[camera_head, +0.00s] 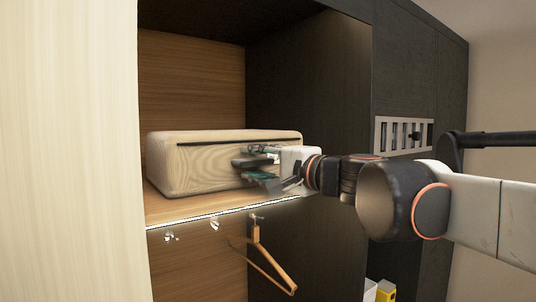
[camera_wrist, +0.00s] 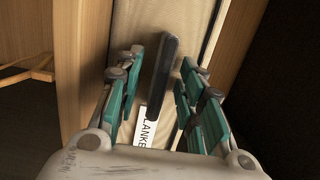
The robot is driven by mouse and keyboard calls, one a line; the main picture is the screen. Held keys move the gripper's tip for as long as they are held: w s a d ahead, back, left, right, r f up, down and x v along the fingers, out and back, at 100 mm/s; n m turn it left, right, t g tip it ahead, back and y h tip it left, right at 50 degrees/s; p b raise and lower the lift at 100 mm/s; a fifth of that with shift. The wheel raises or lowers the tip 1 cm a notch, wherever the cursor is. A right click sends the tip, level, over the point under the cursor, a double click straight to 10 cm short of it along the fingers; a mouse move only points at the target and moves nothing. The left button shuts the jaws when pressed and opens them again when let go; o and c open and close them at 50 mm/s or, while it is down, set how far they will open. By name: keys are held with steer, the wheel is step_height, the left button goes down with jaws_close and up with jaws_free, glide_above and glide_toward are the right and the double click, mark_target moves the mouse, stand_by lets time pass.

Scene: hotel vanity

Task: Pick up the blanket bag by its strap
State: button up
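The blanket bag (camera_head: 190,165) is a pale beige box shape lying on the wooden shelf of an open closet. A dark line runs along its upper front edge. In the wrist view, the bag's dark strap (camera_wrist: 165,62) runs up its beige face, beside a white label with part of the word "BLANKET". My gripper (camera_head: 256,167) is at the right part of the bag's front. In the wrist view, the teal-padded fingers of my gripper (camera_wrist: 162,78) stand apart, one on each side of the strap, with gaps visible. Whether the fingertips touch the bag is unclear.
The lit shelf edge (camera_head: 225,211) runs below the bag. A wooden hanger (camera_head: 270,265) hangs under the shelf. A dark closet panel (camera_head: 310,90) stands behind my gripper, and a pale panel (camera_head: 70,150) closes off the left side. The space above the bag is free.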

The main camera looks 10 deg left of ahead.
jaws_close()
